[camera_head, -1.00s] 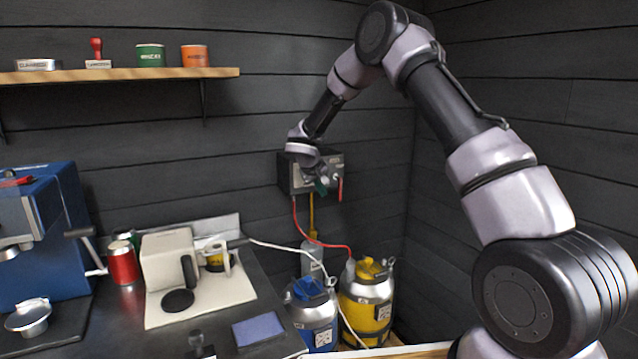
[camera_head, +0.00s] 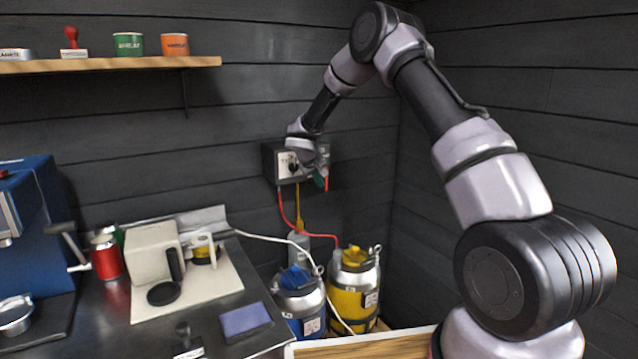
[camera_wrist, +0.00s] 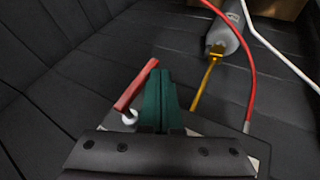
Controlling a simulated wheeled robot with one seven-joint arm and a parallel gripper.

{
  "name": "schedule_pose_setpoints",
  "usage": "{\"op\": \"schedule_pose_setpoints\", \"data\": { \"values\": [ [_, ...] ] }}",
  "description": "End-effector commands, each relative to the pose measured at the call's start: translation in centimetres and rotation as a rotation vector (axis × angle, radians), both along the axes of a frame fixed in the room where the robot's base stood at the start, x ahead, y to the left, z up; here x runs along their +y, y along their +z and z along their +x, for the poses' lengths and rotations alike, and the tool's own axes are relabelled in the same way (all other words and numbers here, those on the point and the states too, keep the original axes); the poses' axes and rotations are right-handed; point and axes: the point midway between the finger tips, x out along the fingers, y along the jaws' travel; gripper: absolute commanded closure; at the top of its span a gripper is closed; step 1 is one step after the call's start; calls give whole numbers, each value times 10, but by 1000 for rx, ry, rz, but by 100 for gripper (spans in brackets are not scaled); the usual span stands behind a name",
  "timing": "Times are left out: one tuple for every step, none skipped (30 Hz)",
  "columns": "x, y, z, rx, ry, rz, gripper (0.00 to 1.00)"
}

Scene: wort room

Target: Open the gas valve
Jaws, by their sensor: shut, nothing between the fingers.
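A grey and black box (camera_head: 282,166) is fixed to the dark wall. A red lever (camera_head: 327,183) hangs down at its right side. In the wrist view the red lever (camera_wrist: 136,86) slants from a white pivot at its lower end, beside my fingers. My gripper (camera_head: 320,182) is in front of the box's right part, just left of the lever, and hides some of it. In the wrist view my gripper's green fingers (camera_wrist: 159,98) are shut together, with nothing between them. The lever's free end is close to the fingertips; I cannot tell whether they touch.
Red and yellow hoses run down from the box. A yellow keg (camera_head: 354,291), a blue-topped keg (camera_head: 299,303) and a grey cylinder (camera_wrist: 226,28) stand below. The counter (camera_head: 105,318) at left holds a machine and cans. A wooden shelf (camera_head: 110,65) is above.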

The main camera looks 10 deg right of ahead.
Motion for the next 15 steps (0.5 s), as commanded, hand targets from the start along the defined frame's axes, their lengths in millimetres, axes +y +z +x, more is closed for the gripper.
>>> {"op": "schedule_pose_setpoints", "data": {
  "values": [
    [2, -1, -1, -3, 2, -12, 100],
    [1, -1, 0, -7, 2, -18, 100],
    [0, -2, 0, -10, 1, -27, 100],
    [0, -2, 0, -13, 1, -31, 100],
    [0, -2, 0, -14, 2, -35, 100],
    [0, -2, 0, -16, 2, -39, 100],
    [0, -2, 0, -17, 2, -43, 100],
    [-1, -2, 0, -18, 2, -47, 100],
    [-1, -2, 0, -21, 1, -53, 100],
    [-2, -3, 1, -23, 1, -57, 100],
    [-2, -3, 1, -24, 1, -61, 100],
    [-1, -3, 1, -28, 1, -68, 100],
    [-1, -3, 1, -31, 2, -76, 100],
    [-2, -3, 1, -35, 3, -85, 100],
    [-2, -4, 1, -39, 2, -98, 100]
  ]
}}
